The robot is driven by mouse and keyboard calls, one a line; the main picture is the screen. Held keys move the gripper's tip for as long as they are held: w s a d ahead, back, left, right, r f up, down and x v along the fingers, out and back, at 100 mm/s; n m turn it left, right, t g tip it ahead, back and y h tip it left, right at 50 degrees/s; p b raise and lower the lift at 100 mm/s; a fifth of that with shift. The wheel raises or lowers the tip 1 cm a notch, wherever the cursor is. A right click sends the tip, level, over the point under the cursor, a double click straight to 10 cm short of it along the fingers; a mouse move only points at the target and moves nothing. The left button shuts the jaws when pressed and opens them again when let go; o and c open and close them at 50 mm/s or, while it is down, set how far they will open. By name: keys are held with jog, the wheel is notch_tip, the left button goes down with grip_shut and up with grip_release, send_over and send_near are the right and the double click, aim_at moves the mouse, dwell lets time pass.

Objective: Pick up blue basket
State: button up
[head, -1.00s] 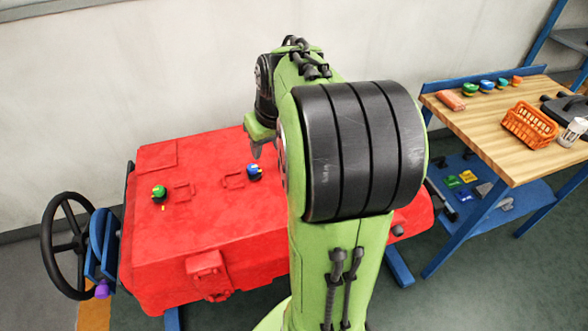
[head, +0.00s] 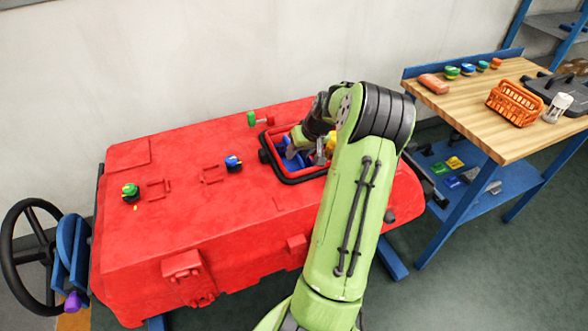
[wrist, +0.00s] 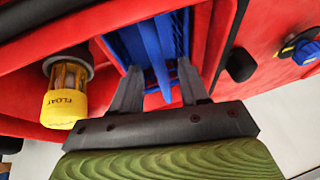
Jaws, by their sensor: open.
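The blue basket (head: 283,150) sits down inside a black-rimmed opening in the top of the red tank, partly hidden by my gripper and arm. In the wrist view the blue basket (wrist: 148,45) shows ribbed blue walls and a raised blue strip between my fingers. My gripper (wrist: 157,85) is open, its two grey fingers apart on either side of that strip. In the head view my gripper (head: 308,152) reaches into the opening. I cannot tell whether the fingers touch the basket.
The red tank (head: 200,215) carries a green knob (head: 131,192) and a blue knob (head: 233,163). A wooden bench (head: 470,110) with an orange basket (head: 515,103) stands at right.

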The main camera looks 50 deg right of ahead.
jog(key=b+x, duration=0.1)
jog(key=x, duration=0.3)
jog(key=shift+w+f, duration=0.1)
jog(key=shift+f, duration=0.25)
jog(key=shift+r, duration=0.15)
grip_shut()
jog(key=shift+r, duration=0.1)
notch_tip(320, 180, up, 18)
jog(key=p, duration=0.5)
